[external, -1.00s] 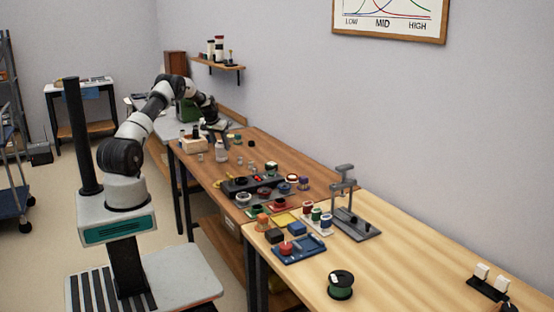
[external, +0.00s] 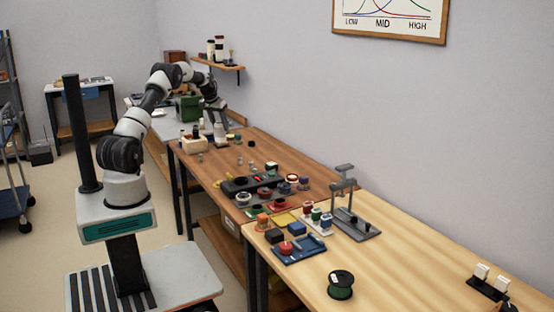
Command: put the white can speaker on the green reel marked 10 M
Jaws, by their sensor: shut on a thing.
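The white can speaker (external: 220,134) is a small pale cylinder at the far part of the brown table. My gripper (external: 218,118) points down at it from above and is shut on it. The can appears upright, and I cannot tell whether its bottom is clear of the table. A green reel (external: 340,287) with dark flanges and a small pale label stands alone on the near light-wood table; the label is too small to read. Smaller red, green and blue spools (external: 316,214) stand on a pale holder farther back.
A grey stand (external: 355,222) with an upright post is on the light table's far side. A blue tray (external: 298,250), coloured blocks and a dark rack (external: 250,187) crowd the middle. White switches (external: 489,278) are at right. The wood around the green reel is clear.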

